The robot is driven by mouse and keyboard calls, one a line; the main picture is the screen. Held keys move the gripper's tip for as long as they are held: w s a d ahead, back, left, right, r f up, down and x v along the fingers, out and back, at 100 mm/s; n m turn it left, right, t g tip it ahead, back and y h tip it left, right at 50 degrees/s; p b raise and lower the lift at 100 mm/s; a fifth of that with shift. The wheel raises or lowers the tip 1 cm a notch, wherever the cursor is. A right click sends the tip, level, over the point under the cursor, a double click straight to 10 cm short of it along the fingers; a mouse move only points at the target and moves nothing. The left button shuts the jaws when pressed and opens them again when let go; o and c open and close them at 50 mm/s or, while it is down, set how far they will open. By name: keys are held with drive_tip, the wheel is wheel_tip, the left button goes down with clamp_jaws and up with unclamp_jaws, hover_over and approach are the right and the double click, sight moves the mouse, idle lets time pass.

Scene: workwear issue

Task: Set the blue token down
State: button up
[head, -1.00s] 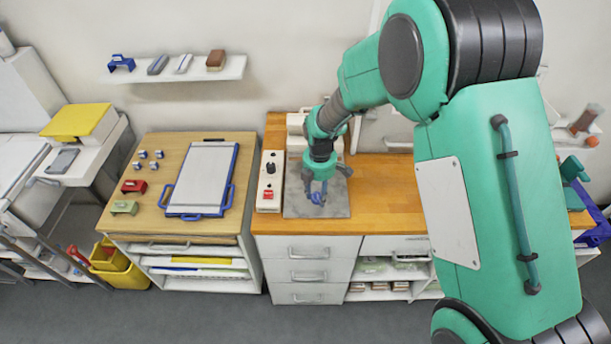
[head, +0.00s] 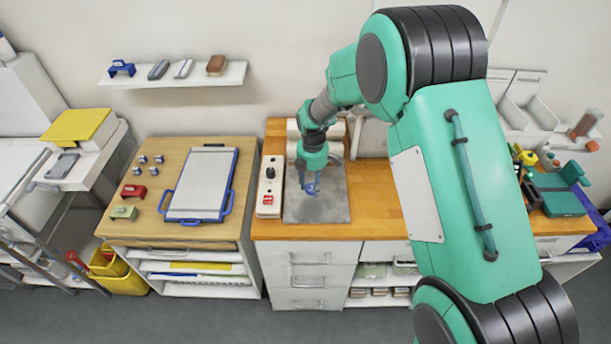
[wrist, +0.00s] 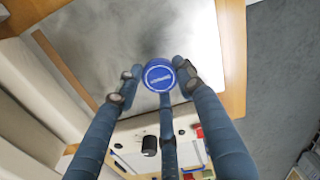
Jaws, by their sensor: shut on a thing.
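The blue token (wrist: 158,75) is a round disc with pale lettering on its face. In the wrist view it sits between the fingertips of my gripper (wrist: 160,82), which is shut on it. In the head view my gripper (head: 313,184) points down over the grey mat (head: 318,211) on the wooden counter. The token is small there and partly hidden by the fingers. I cannot tell exactly how high it is above the mat.
A white control box (head: 269,184) with a black knob and red switch stands just left of the mat. A blue-edged clipboard tray (head: 202,183) lies on the left table. Bare counter (head: 375,200) lies right of the mat. Tools (head: 558,198) stand at far right.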

hover_over(306, 180)
drive_tip(key=shift+s+a+f, duration=0.1)
drive_tip(key=shift+s+f, duration=0.05)
drive_tip(key=shift+f, duration=0.25)
drive_tip(key=shift+f, duration=0.1)
drive_tip(key=shift+f+b, duration=0.3)
drive_tip(key=shift+f, duration=1.35)
drive_tip(key=o, duration=1)
drive_tip(key=shift+f, duration=0.1)
wheel_tip(306, 180, up, 12)
drive_tip(key=p, duration=0.1)
